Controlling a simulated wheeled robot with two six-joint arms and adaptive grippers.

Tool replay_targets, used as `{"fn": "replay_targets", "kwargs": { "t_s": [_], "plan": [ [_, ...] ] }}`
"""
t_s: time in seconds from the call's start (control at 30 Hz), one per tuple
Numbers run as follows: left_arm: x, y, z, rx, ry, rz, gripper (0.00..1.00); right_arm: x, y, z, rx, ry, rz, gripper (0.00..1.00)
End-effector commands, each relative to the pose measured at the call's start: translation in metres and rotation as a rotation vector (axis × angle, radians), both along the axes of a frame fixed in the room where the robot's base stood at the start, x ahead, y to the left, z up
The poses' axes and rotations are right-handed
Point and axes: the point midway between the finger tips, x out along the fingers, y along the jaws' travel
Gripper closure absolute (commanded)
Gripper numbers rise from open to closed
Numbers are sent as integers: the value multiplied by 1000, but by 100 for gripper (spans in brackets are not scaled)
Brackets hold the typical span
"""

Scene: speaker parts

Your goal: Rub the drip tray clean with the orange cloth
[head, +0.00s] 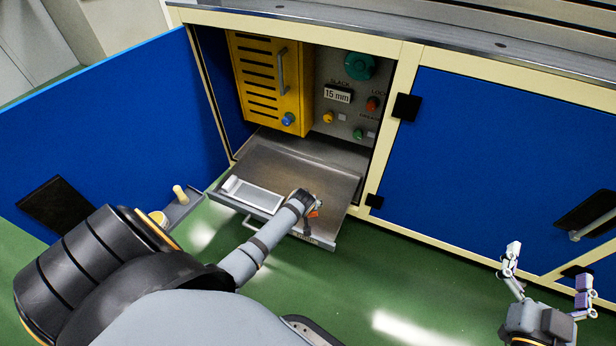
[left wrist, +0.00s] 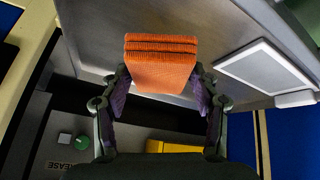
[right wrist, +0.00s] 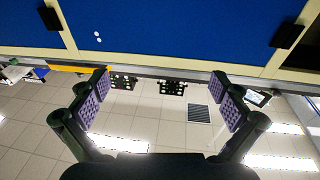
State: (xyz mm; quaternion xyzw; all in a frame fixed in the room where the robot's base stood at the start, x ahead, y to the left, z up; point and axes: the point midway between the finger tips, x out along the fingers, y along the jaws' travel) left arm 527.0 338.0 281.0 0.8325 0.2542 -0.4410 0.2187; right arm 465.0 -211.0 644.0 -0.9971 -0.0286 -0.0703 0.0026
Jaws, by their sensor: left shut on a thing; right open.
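The drip tray (head: 275,165) is a flat grey metal tray pulled out of the open cabinet. My left arm reaches over its front right part. My left gripper (head: 314,206) is mostly hidden by its own arm in the head view. In the left wrist view my left gripper (left wrist: 162,92) is shut on the folded orange cloth (left wrist: 162,68), between its purple pads. A small bit of the cloth (head: 313,214) shows in the head view. The cloth is over the tray; I cannot tell whether it touches. My right gripper (head: 550,264) is open and empty, at the lower right.
A white-framed grey panel (head: 252,195) lies at the tray's front left. An open blue door (head: 120,110) stands at the left, with a small shelf (head: 182,208) holding yellowish items. A yellow slotted box (head: 268,80) and knobs sit inside the cabinet. Green floor is free in front.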

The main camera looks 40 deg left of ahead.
Motion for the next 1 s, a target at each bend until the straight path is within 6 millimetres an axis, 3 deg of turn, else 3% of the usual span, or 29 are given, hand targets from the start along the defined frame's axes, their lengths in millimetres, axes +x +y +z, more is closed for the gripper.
{"fn": "replay_targets", "kwargs": {
  "t_s": [0.67,1.0],
  "plan": [
    [1,1,7,0,0,-2,79,-7,1,-59,6,244,6,0],
    [2,1,10,0,-1,-3,79,-18,2,-98,8,386,10,0]
  ]
}}
